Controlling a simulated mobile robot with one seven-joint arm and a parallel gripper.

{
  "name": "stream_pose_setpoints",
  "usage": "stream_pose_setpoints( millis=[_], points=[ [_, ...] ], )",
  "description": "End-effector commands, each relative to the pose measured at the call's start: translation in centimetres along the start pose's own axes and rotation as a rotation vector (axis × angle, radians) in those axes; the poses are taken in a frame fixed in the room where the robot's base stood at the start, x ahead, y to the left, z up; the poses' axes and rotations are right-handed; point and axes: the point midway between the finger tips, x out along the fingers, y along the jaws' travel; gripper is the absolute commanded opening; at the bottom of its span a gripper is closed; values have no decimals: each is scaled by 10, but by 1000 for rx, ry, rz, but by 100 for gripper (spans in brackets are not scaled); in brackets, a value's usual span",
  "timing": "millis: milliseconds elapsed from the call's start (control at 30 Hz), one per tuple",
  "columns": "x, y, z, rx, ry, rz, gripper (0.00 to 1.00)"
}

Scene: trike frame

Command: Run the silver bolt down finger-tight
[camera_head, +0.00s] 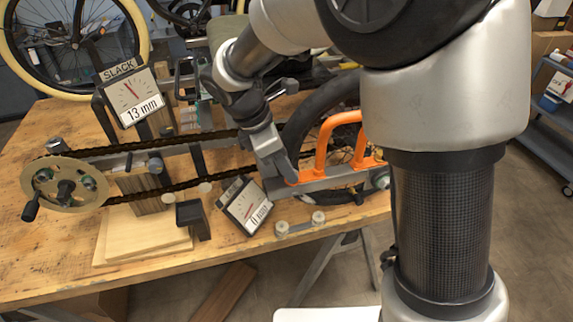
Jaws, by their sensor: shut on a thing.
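My gripper (279,172) points down at the left end of the grey metal bar (330,179) below the orange frame tubes (324,143). It is shut on what looks like the silver bolt; the fingers hide nearly all of it. How far the bolt sits in the bar cannot be seen. A chain (150,145) runs from the chainring (65,185) at left to behind my gripper. A slack gauge (133,95) reads 13 mm. A second tilted gauge (245,205) stands just left of and below my gripper, its reading unclear.
A dark tyre (310,105) rises behind my gripper. The bench (40,270) is bare at front left.

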Motion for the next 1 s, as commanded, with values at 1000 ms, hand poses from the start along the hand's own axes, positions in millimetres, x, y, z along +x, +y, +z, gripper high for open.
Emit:
stream_pose_setpoints(
  millis=[1000],
  points=[
    [1, -5, 0, -285, 0, 114, 31]
  ],
)
